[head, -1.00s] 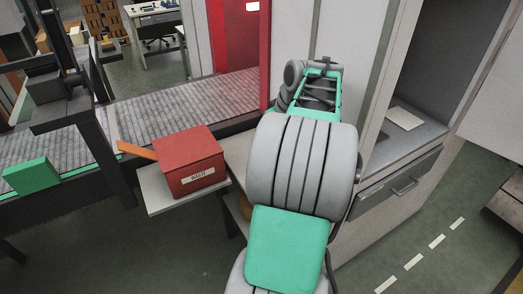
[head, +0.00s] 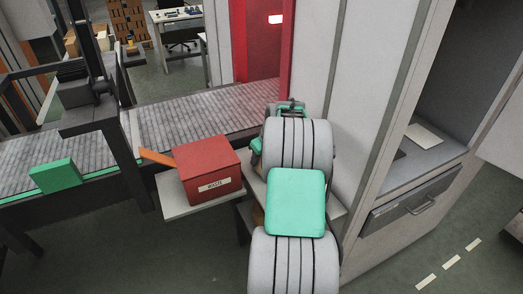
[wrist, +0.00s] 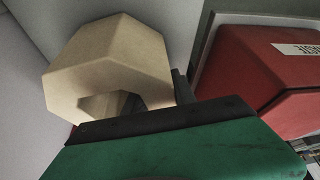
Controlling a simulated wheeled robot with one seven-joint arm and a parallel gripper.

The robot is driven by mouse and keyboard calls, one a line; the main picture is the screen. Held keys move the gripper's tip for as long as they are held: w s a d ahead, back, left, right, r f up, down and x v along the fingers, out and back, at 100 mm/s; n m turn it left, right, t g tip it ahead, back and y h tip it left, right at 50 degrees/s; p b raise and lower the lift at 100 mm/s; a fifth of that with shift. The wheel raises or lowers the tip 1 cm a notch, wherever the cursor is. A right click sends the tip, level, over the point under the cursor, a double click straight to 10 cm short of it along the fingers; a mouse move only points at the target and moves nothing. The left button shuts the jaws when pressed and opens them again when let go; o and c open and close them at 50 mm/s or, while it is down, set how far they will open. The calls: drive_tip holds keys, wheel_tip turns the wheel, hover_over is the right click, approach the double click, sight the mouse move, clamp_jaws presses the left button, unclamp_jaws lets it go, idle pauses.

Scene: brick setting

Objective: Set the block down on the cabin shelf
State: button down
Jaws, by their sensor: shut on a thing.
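A tan six-sided block (wrist: 110,55) fills the upper left of the wrist view, right at my gripper (wrist: 135,110). My gripper is shut on it; the dark finger pad and green housing cover its lower side. A darker brown patch shows under the block, and I cannot tell what it is. In the head view my own arm hides the block and nearly all of the gripper. The cabin shelf (head: 388,176) is the grey ledge inside the tall cabinet opening at right, to the right of my arm.
A pale sheet (head: 424,137) and a small dark item (head: 399,155) lie on the shelf. A drawer (head: 405,200) with a handle is below. The cabinet's side panel stands between my arm and the opening. A red labelled box (head: 208,170) sits on a small ledge left of my arm.

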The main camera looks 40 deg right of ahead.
drive_tip(key=shift+w+d+f, duration=0.1)
drive_tip(key=shift+w+d, duration=0.05)
drive_tip(key=c, duration=1.5)
unclamp_jaws()
drive_tip(key=shift+f, duration=0.2)
drive_tip(key=o, duration=0.5)
drive_tip(key=shift+r, duration=0.15)
